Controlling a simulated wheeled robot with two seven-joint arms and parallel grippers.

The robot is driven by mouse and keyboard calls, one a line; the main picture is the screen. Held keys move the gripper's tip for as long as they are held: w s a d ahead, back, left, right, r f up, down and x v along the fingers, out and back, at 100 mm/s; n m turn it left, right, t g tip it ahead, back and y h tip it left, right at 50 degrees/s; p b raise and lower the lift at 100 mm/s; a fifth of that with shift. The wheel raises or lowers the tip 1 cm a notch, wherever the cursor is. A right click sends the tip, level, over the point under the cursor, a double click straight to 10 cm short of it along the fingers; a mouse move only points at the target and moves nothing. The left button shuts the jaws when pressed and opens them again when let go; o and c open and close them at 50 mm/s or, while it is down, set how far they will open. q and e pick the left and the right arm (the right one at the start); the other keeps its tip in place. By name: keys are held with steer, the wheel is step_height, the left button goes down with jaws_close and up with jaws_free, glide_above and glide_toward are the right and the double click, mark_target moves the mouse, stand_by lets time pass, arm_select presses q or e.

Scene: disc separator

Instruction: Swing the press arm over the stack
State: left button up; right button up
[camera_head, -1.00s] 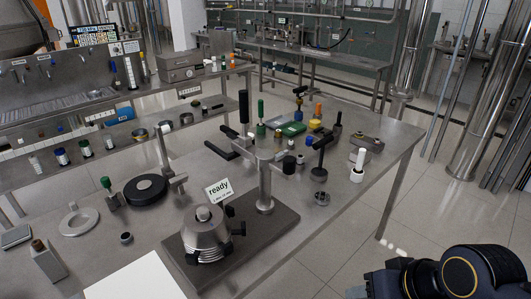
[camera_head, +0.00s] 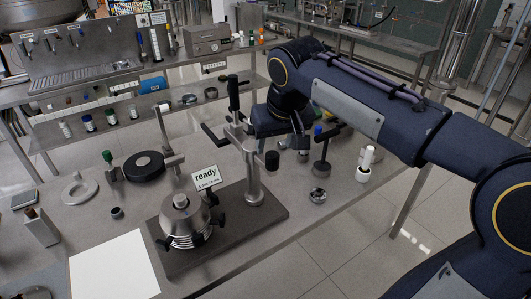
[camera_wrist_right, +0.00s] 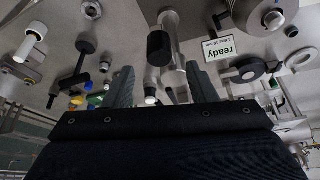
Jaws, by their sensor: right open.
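The disc stack (camera_head: 188,226), topped by a silver cone and knob, stands on the dark base plate (camera_head: 262,218). A metal post (camera_head: 253,180) rises from this plate and carries the press arm (camera_head: 240,143) at its top. The press arm has a tall black handle (camera_head: 233,93) and a black end knob (camera_head: 272,160), and it points away from the stack. My right gripper (camera_wrist_right: 162,88) is open, with its fingers apart and nothing gripped. In the head view it hangs behind and right of the post, partly hidden by my wrist. My left gripper is not in view.
A "ready" sign (camera_head: 207,178) stands behind the stack. A black disc on a stand (camera_head: 145,166) and a white ring (camera_head: 79,190) are to the left. A white bottle (camera_head: 366,160) and a dark plunger (camera_head: 321,158) stand right of the post. A white sheet (camera_head: 113,265) lies at the front left.

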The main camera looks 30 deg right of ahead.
mark_target(273, 154)
steer(key=x, duration=0.6)
steer(key=shift+s, duration=0.1)
jaws_close()
